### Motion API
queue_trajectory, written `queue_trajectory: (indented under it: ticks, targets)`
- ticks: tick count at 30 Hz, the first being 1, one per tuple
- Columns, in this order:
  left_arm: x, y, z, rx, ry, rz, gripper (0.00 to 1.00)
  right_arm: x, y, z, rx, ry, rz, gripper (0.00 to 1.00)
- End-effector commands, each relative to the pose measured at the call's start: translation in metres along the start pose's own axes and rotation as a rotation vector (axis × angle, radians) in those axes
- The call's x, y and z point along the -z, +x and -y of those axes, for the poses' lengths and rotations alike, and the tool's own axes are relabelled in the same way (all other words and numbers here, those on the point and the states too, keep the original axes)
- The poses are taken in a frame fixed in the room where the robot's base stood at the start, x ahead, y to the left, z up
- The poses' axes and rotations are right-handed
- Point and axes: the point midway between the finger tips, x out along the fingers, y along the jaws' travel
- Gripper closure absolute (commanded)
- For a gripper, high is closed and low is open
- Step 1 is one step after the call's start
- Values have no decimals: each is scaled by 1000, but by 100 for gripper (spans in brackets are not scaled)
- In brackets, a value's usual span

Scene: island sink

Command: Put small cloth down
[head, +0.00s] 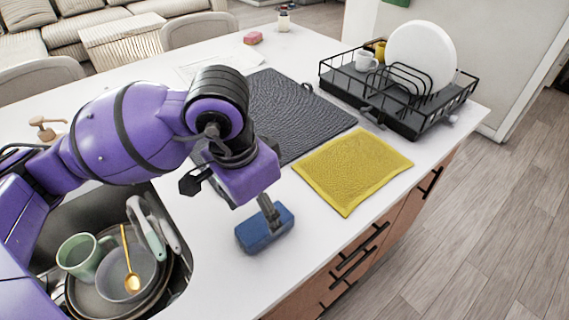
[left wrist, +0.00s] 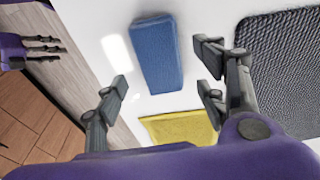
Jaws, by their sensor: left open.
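A yellow cloth (head: 352,170) lies flat on the white counter near its front edge; part of it also shows in the left wrist view (left wrist: 180,128). A blue sponge-like block (head: 265,229) lies on the counter to the left of the cloth; it is also in the left wrist view (left wrist: 158,55). My left gripper (head: 232,198) is close to the blue block, its fingers spread with nothing between them. In the left wrist view the spread fingers (left wrist: 165,85) show the block beyond them. My right gripper (left wrist: 40,52) seems to show at the left edge of the wrist view.
A dark textured mat (head: 300,115) lies behind the yellow cloth. A black dish rack (head: 400,110) with a white plate (head: 421,55) and a mug stands at the back right. The sink (head: 175,215) at the left holds dishes. Bare counter surrounds the block.

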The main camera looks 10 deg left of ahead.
Motion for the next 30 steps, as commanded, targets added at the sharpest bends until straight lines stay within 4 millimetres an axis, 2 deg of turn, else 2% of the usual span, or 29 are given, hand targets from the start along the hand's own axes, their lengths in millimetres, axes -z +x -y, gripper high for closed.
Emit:
queue_trajectory:
  ticks: [3, 10, 15, 30]
  targets:
    - [0, -26, 1, 3, 0, -2, 35, -1, 0, 0, 0, 0, 2, 60]
    - [0, -57, 0, 1, 0, 0, 35, 0, 0, 0, 0, 0, 1, 60]
    - [0, -63, 0, 0, -1, 1, 35, 3, 2, 1, 2, -1, -5, 60]
    - [0, -62, 0, -1, 0, 1, 35, 7, 4, 1, 3, -2, -12, 60]
